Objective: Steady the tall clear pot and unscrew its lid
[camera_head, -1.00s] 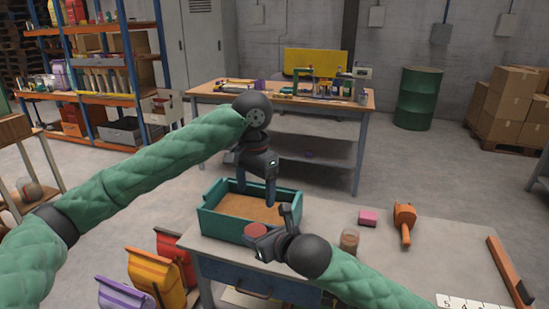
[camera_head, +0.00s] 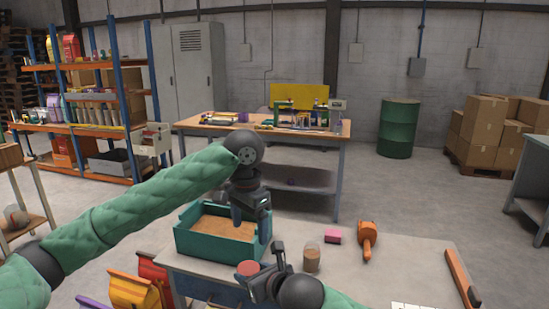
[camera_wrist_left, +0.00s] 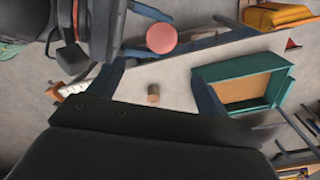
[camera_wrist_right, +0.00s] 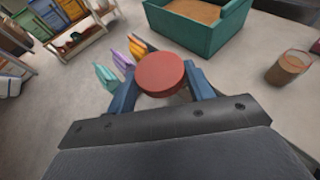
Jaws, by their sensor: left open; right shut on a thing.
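A round red lid (camera_head: 248,268) is between the fingers of my right gripper (camera_head: 262,269), which is shut on it. In the right wrist view the red lid (camera_wrist_right: 161,74) faces the camera, and whatever is beneath it is hidden. A clear pot (camera_head: 312,258) with brown contents stands upright on the grey table, right of my right gripper. I see no lid on it, and I cannot tell whether the held lid has a pot under it. My left gripper (camera_head: 251,222) is open and empty, pointing down by the crate's right side, above the right gripper.
A teal crate (camera_head: 204,250) of brown grain stands on the table's (camera_head: 400,262) left part. A pink block (camera_head: 333,236), an orange tool (camera_head: 367,240) and a wooden bar (camera_head: 461,278) lie to the right. Coloured sacks (camera_head: 133,292) are at the left. The table's right middle is clear.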

